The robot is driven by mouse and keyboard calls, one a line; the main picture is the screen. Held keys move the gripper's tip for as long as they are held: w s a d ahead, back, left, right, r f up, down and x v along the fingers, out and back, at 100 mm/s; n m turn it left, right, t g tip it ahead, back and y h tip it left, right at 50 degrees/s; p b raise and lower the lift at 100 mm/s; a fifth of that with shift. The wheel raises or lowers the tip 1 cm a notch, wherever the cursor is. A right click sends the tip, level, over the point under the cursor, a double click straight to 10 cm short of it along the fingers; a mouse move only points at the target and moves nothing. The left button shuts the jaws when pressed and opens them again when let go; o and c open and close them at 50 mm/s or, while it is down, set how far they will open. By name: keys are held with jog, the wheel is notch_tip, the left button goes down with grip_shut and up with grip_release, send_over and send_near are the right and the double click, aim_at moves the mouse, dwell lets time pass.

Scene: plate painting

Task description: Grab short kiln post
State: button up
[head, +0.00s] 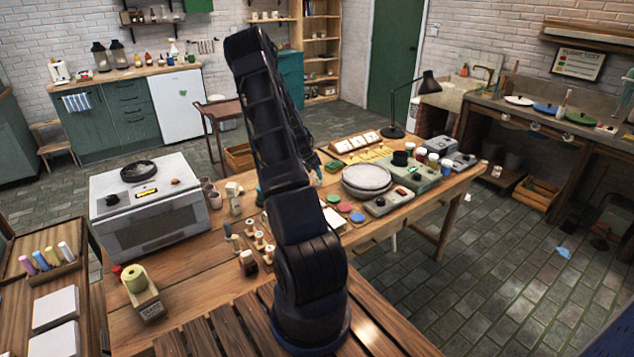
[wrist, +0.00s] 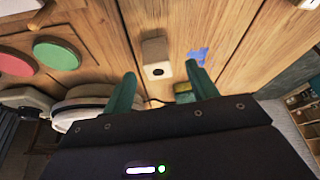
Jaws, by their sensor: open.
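A short pale block with a dark round hole in its end face (wrist: 156,58), which looks like the short kiln post, stands on the wooden table in the wrist view. My gripper (wrist: 160,84) is open, with its two teal fingers apart. The block appears between and beyond the fingertips, and I see no contact. In the head view my arm hides most of the gripper. Pale post-like pieces (head: 234,190) show left of my arm there, but I cannot tell which one matches the block.
In the wrist view, a green disc (wrist: 57,53) and a red disc (wrist: 14,62) lie left of the block, and a blue patch (wrist: 198,57) lies right. In the head view, stacked plates (head: 367,178) stand right of my arm and a kiln-like box (head: 150,235) stands left.

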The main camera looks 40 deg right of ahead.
aim_at(316, 176)
jog(key=shift+x, duration=2.35)
jog(key=shift+s, duration=0.15)
jog(key=c, duration=1.1)
jog(key=shift+r, duration=0.15)
